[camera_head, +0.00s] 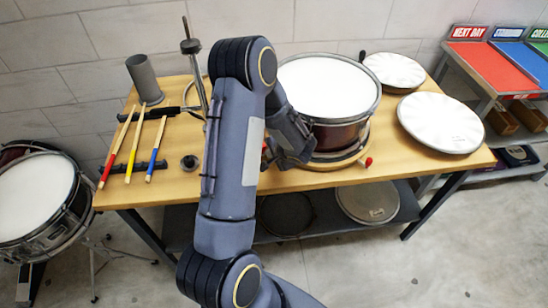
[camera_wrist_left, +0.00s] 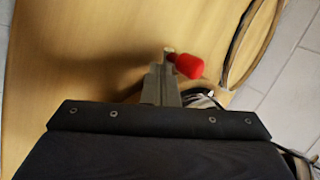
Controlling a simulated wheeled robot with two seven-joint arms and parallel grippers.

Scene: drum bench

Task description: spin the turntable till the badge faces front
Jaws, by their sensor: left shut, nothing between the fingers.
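The drum (camera_head: 326,88), with a white head and dark red shell, sits on the round wooden turntable (camera_head: 335,162) on the bench. A red-tipped peg (camera_head: 368,161) sticks out at the turntable's front right. Another red knob shows at the left, partly hidden by my arm. No badge can be made out. My left gripper is in front of the drum's left side, its fingertips hard to see in the head view. In the left wrist view its fingers (camera_wrist_left: 166,75) are shut and empty, close beside a red knob (camera_wrist_left: 188,66); I cannot tell whether they touch. My right gripper is out of view.
Drumsticks (camera_head: 133,145) lie on a rack at the bench's left, near a grey cup (camera_head: 144,80) and a metal stand (camera_head: 194,65). Two round pads (camera_head: 440,122) lie right of the drum. A shelf with coloured trays (camera_head: 490,66) stands at far right.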

